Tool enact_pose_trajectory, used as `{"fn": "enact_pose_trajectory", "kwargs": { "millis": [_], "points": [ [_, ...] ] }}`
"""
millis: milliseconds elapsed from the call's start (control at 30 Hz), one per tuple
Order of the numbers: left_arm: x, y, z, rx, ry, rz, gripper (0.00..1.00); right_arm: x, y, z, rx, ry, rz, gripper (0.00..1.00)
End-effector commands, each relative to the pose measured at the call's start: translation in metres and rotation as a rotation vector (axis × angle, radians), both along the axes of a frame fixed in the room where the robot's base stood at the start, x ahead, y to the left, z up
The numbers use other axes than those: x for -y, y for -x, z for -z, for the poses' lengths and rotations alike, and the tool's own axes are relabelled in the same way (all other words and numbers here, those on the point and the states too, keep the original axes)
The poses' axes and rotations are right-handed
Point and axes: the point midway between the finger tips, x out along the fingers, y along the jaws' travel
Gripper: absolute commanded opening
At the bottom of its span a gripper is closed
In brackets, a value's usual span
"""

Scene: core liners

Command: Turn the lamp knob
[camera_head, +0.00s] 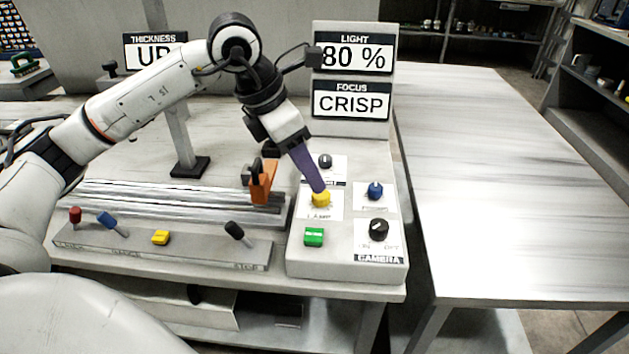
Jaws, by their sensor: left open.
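The yellow lamp knob (321,200) sits on a white label marked LAMP on the grey control box (345,268). My left gripper (318,188) comes down from the upper left, with its purple fingers at the top of the yellow knob. The fingers overlap in this view, and I cannot tell whether they touch the knob. The display (354,58) above the box reads LIGHT 80 % and FOCUS CRISP. My right gripper is not in view.
Around the lamp knob are a black knob (325,161), a blue knob (375,191), a black camera knob (378,230) and a green button (314,236). An orange part (261,182) stands left of the gripper. A clear table (500,190) lies to the right.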

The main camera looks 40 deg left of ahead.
Motion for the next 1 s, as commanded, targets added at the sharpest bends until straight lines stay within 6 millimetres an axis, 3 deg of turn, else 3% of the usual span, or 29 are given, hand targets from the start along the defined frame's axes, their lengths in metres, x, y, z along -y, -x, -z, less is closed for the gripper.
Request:
{"fn": "enact_pose_trajectory", "kwargs": {
  "millis": [100, 300, 1000],
  "points": [
    [-0.004, 0.007, -0.021, 0.004, 0.0, -0.001, 0.46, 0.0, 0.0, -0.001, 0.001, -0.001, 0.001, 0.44],
    [-0.008, 0.014, -0.039, 0.0, 0.0, 0.0, 0.46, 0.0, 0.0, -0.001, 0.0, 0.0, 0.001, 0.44],
    [-0.008, 0.015, -0.04, 0.0, 0.001, 0.0, 0.46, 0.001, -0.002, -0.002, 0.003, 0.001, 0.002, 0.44]
  ]
}}
